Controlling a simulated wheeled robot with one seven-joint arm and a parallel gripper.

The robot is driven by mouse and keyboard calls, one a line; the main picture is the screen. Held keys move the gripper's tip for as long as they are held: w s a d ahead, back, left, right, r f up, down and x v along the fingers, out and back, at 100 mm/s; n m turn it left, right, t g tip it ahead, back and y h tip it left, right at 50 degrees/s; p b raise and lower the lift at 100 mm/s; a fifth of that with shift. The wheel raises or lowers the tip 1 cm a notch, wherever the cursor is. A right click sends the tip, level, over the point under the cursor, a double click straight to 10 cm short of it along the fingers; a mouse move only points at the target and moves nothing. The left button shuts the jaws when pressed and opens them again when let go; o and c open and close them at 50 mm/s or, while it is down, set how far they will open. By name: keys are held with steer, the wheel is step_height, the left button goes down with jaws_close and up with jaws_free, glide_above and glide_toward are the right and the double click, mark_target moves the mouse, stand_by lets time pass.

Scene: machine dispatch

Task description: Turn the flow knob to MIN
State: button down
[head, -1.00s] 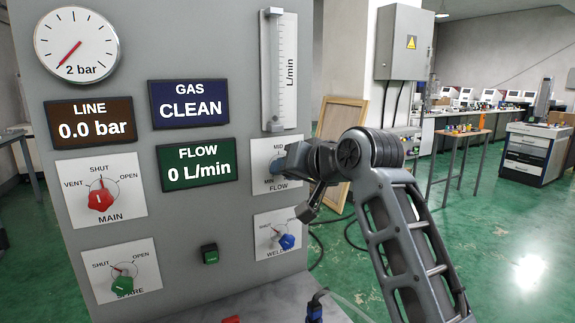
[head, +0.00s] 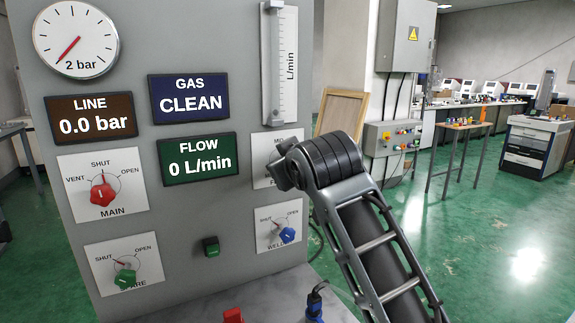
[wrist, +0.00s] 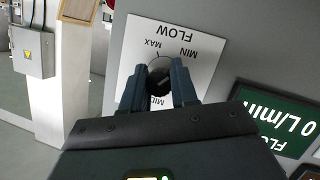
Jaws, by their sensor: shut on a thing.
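The flow knob (wrist: 159,80) is a dark round knob on a white FLOW plate (wrist: 205,75), which shows upside down in the wrist view with MIN, MAX and MID printed around it. My gripper (wrist: 158,76) has one finger on each side of the knob and is shut on it. The fingers hide part of the knob, and its pointer is hard to make out. In the head view my wrist covers the knob and most of the FLOW plate (head: 262,142). The green flow display (head: 198,160) reads 0 L/min.
The panel also holds a red MAIN knob (head: 103,191), a green SPARE knob (head: 125,277), a blue WELDER knob (head: 287,235) and a small dark-green button (head: 211,247). The flow tube (head: 280,65) stands above.

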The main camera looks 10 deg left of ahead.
steer(key=shift+f+n+t+h, duration=0.15)
steer(key=shift+n+t+h, duration=0.15)
steer(key=shift+n, duration=0.3)
steer(key=c, duration=0.9)
jaws_free()
steer(key=shift+o, duration=0.2)
steer(key=b+v, duration=0.1)
steer(key=v, duration=0.6)
steer(key=shift+s, duration=0.4)
steer(key=shift+d, duration=0.1)
